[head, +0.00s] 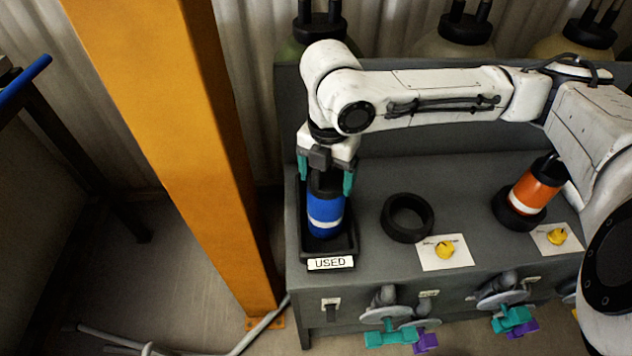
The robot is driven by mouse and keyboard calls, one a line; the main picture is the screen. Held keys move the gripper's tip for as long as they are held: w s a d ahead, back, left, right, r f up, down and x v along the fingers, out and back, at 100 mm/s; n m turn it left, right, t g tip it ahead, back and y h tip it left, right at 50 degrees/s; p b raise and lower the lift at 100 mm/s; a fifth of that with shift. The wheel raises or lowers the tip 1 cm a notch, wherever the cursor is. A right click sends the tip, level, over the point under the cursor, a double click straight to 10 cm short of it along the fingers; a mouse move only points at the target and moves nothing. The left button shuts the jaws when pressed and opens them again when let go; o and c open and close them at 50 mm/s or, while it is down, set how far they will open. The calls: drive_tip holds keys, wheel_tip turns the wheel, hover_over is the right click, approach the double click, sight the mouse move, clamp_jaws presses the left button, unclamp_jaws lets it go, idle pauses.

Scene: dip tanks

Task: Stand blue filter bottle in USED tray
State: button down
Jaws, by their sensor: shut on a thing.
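The blue filter bottle (325,213), with a white band and dark ends, is upright at the USED tray (346,262). The tray is black, at the left end of the grey bench, with a white USED label on its front. My gripper (326,178) points down over the bottle, its teal fingers on either side of the bottle's top, shut on it. The bottle's base is inside the tray's outline. I cannot tell whether it touches the tray floor.
An empty black ring holder (407,217) is right of the tray. An orange bottle (535,188) leans in another ring. Yellow items (445,249) lie on white cards. Valves with teal handles (390,338) jut from the bench front. An orange post (190,140) stands close left of the bench.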

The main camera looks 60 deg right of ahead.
drive_tip(key=shift+f, duration=0.3)
drive_tip(key=shift+f, duration=0.15)
unclamp_jaws()
wheel_tip(320, 180, up, 12)
drive_tip(key=shift+r+p, duration=0.15)
drive_tip(key=shift+p, duration=0.45)
